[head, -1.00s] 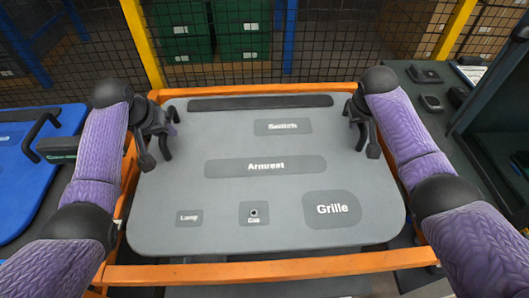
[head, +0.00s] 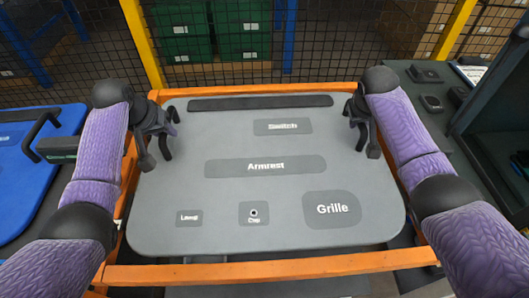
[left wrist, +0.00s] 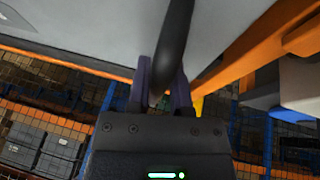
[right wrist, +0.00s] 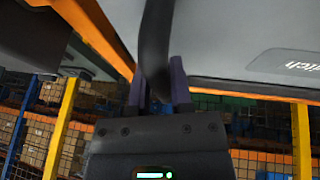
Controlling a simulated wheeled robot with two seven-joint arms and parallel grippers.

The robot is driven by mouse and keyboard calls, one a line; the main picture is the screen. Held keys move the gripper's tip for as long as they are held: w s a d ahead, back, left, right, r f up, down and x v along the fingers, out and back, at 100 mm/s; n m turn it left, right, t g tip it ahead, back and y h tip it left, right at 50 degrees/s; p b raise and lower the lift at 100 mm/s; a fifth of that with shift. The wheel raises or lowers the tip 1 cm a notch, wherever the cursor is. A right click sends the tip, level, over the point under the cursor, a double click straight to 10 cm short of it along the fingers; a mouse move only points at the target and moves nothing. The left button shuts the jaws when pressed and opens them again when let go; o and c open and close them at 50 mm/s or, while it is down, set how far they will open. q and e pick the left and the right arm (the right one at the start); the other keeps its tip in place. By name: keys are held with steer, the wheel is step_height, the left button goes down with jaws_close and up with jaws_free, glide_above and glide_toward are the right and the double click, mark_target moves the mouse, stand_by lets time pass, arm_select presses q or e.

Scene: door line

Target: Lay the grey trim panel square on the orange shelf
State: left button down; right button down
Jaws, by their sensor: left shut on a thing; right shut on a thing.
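The grey trim panel (head: 260,185) is a large rounded board with recesses labelled Switch, Armrest, Lamp, Cup and Grille. It lies over the frame of the orange shelf (head: 270,270), whose rails show along its far, left and near sides. I cannot tell whether it rests on the shelf or hangs just above. My left gripper (head: 166,140) is shut on a dark handle at the panel's left edge, and the handle (left wrist: 172,45) shows between its fingers in the left wrist view. My right gripper (head: 362,130) is shut on a matching handle (right wrist: 155,45) at the right edge.
A blue panel with a black handle (head: 40,135) lies at the left. A dark bench with small black parts (head: 430,102) stands at the right. A mesh fence with yellow posts (head: 143,45) runs behind the shelf, with green bins beyond.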

steer(key=shift+r, duration=0.1)
